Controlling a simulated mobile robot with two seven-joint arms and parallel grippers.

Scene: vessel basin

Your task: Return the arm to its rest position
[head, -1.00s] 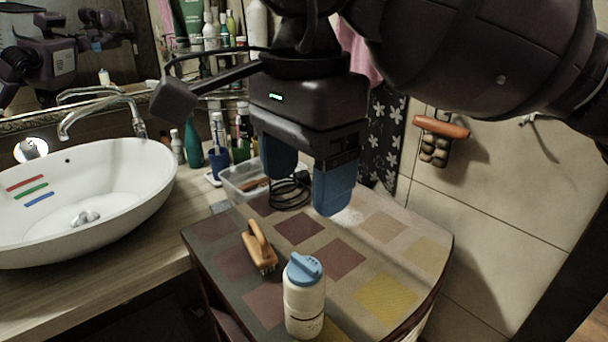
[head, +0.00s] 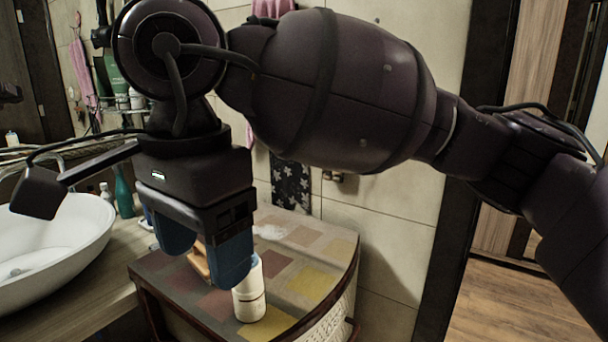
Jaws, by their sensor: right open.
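My right gripper (head: 205,258) hangs in the head view over the cabinet with the checkered top (head: 305,240). Its two blue fingers are apart with nothing held between them. My right arm comes in from the right side of the view. A white bottle (head: 250,296) stands upright on the cabinet top, its upper part partly hidden by a finger. A wooden-handled brush (head: 198,262) shows between and behind the fingers, mostly hidden. My left gripper is not in view.
A white basin (head: 75,245) stands on the wooden counter (head: 120,262) at the left. A green bottle (head: 124,194) and other small bottles stand behind it. A tiled wall (head: 375,228) rises behind the cabinet. Wooden floor (head: 500,305) is open at the lower right.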

